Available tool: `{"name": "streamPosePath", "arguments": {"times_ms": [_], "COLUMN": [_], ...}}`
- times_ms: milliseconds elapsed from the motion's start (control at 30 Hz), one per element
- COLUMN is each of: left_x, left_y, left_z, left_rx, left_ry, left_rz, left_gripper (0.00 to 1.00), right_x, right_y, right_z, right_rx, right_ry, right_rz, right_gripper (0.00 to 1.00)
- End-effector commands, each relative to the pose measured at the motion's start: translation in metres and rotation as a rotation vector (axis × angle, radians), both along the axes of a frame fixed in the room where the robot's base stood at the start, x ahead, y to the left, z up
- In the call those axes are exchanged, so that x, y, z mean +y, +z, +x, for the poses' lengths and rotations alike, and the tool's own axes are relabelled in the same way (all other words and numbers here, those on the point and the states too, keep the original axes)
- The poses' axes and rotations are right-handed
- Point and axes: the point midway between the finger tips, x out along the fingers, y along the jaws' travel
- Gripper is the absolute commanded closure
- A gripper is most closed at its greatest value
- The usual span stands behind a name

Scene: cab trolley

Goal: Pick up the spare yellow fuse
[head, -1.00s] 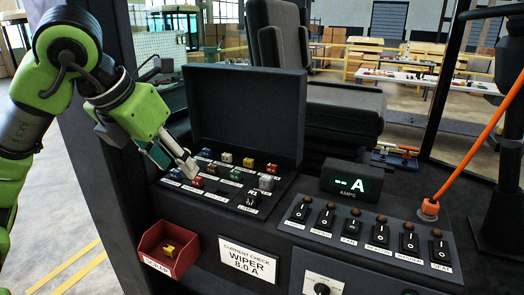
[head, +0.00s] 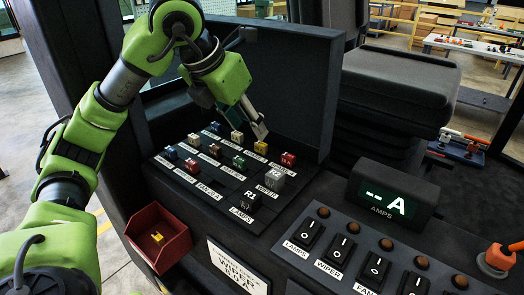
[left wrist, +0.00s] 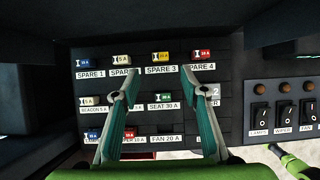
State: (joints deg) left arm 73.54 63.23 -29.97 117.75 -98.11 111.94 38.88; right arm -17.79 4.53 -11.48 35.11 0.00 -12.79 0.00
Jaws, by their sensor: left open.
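The spare yellow fuse (head: 261,147) stands in the back row of the fuse panel (head: 170,180). In the left wrist view the yellow fuse (left wrist: 160,57) sits above the label SPARE 3, between a pale fuse (left wrist: 121,59) and a red fuse (left wrist: 202,55). My left gripper (head: 261,132) is open just above the back row, close to the yellow fuse. In the left wrist view the two fingers of the left gripper (left wrist: 160,80) are spread on either side of the yellow fuse's column, with nothing between them. My right gripper is out of view.
A red bin (head: 172,255) at the front left holds another yellow fuse (head: 157,237). The raised panel lid (head: 285,80) stands close behind the back row. A grey relay (head: 273,179) and black relay R1 (head: 250,200) rise nearby. An ammeter (head: 392,198) stands at the right.

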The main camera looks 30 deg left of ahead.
Motion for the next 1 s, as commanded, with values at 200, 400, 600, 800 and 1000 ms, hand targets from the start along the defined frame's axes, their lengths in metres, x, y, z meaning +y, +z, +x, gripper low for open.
{"name": "streamPosePath", "arguments": {"times_ms": [200,400,600,800,1000], "left_x": [-0.001,-0.003,-0.004,-0.004,-0.004], "left_y": [-0.018,-0.035,-0.058,-0.063,-0.063], "left_z": [0.011,0.023,0.038,0.04,0.04], "left_rx": [0.0,0.005,0.002,-0.002,-0.002], "left_ry": [0.0,-0.001,0.001,0.0,0.0], "left_rz": [0.001,0.001,0.0,0.0,0.0], "left_gripper": [0.6,0.6,0.6,0.6,0.86], "right_x": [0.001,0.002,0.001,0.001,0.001], "right_y": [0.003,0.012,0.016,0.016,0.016], "right_z": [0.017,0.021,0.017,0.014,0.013], "right_rx": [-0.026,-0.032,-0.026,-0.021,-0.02], "right_ry": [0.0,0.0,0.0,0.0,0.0], "right_rz": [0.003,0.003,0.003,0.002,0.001], "right_gripper": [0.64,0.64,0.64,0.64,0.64]}}
